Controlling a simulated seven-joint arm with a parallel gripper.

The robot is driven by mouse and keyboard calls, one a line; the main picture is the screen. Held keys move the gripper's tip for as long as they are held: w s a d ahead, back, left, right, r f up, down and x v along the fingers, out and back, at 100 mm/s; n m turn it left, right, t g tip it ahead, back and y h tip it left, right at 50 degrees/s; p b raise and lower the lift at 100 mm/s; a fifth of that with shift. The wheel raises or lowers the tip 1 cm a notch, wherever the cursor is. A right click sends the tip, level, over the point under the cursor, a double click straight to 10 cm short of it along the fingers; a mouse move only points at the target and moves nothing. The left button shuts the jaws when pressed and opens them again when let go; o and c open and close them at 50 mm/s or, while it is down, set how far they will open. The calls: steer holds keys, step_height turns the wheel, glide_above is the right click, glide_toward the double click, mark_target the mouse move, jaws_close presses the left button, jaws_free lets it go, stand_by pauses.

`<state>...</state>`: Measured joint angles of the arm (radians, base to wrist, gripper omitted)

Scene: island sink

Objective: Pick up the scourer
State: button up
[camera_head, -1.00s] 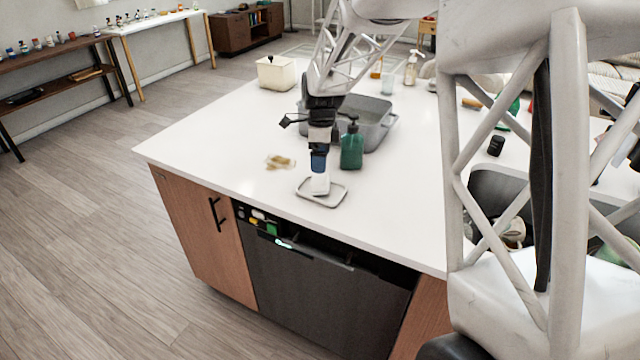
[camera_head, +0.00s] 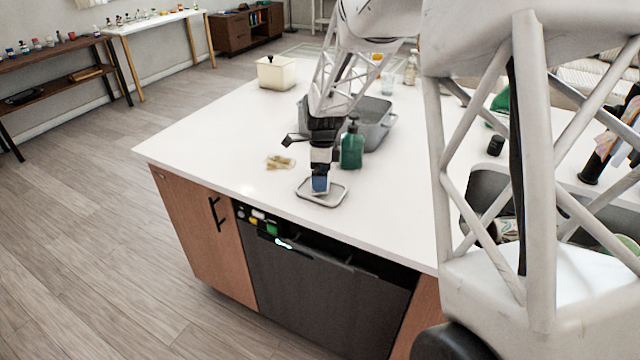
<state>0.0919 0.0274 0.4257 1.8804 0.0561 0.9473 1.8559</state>
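My gripper (camera_head: 320,184) points down over a small grey-rimmed tray (camera_head: 337,202) near the front edge of the white counter. The blue part at its lower end is down at the tray. The scourer is not clearly identifiable; the gripper hides much of the tray's middle. A small beige, irregular item (camera_head: 280,162) lies on the counter to the left of the gripper, apart from it. The finger gap is too small and turned away to show whether the gripper is open or shut.
A green pump bottle (camera_head: 351,150) stands close to the right of the gripper. A grey basin (camera_head: 375,122) is behind it, and a cream container (camera_head: 275,73) farther back. A sink (camera_head: 480,190) and dark jar (camera_head: 496,145) are at right. The counter's left side is clear.

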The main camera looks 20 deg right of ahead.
steer(key=shift+s+f, duration=0.1)
steer(key=shift+f, duration=0.5)
steer(key=shift+c, duration=0.5)
steer(key=c, duration=0.9)
steer(key=shift+r, duration=0.15)
steer(key=shift+r, duration=0.5)
steer(key=shift+s+a+r, duration=0.1)
steer(key=shift+s+r, duration=0.1)
steer(key=shift+r, duration=0.4)
steer(key=shift+s+r, duration=0.15)
steer(key=shift+r, duration=0.45)
steer(key=s, duration=0.5)
steer(key=s+r, duration=0.1)
steer(key=s, duration=0.4)
steer(key=s+a, duration=0.1)
steer(key=s, duration=0.4)
steer(key=shift+s+r, duration=0.1)
steer(key=shift+r, duration=0.05)
